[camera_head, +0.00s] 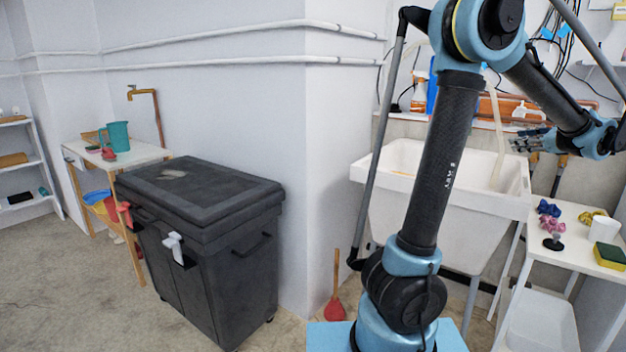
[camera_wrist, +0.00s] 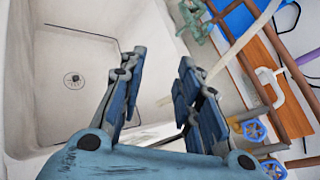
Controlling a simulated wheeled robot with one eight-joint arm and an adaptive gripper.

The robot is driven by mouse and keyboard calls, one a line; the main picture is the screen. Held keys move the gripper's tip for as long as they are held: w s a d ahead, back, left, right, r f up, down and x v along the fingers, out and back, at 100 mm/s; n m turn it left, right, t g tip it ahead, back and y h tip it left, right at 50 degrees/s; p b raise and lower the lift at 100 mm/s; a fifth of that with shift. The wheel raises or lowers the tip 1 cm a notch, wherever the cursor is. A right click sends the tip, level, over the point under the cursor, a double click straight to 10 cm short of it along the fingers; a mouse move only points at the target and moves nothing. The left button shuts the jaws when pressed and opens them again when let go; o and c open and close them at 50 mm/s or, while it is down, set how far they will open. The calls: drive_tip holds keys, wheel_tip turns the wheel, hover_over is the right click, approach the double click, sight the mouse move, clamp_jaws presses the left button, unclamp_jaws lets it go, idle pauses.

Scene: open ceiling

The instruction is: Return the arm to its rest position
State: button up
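My arm rises at the right of the head view, bent at the top, with its forearm sloping down to the right. My gripper (camera_head: 528,142) is held above the right part of the white sink (camera_head: 440,215). In the wrist view my gripper (camera_wrist: 160,78) has its two blue-and-grey fingers spread apart, with nothing between them. The sink basin (camera_wrist: 75,110), with its dark drain, lies below and to the left there. My gripper appears apart from the things around it.
A white side table (camera_head: 565,262) with a sponge (camera_head: 609,256), a white cup (camera_head: 603,229) and scrunchies stands right of the sink. A wooden board (camera_wrist: 268,75) and blue valve handles (camera_wrist: 254,130) are near my gripper. A dark grey cart (camera_head: 205,255) and a plunger (camera_head: 335,306) stand left.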

drive_tip(key=a+f+n+g+y, duration=0.1)
drive_tip(key=a+f+n+g, duration=0.25)
drive_tip(key=a, duration=0.85)
drive_tip(key=a+f+n+g, duration=0.2)
drive_tip(key=a+n, duration=0.2)
drive_tip(key=a, duration=0.7)
drive_tip(key=a+f+n+g+y, duration=0.1)
drive_tip(key=a+f+n+g, duration=0.2)
drive_tip(key=a, duration=0.9)
drive_tip(key=s+a+f+n+g+h, duration=0.2)
drive_tip(key=s+a+f+n+g, duration=0.1)
drive_tip(key=s+a+f+n, duration=0.75)
drive_tip(key=s+a+f+n+h, duration=0.3)
drive_tip(key=s+f+n, duration=0.3)
drive_tip(key=s+f, duration=0.2)
drive_tip(key=shift+s+a+n+h, duration=0.3)
drive_tip(key=shift+s+a+h, duration=0.1)
drive_tip(key=shift+s, duration=0.7)
drive_tip(key=shift+g, duration=0.25)
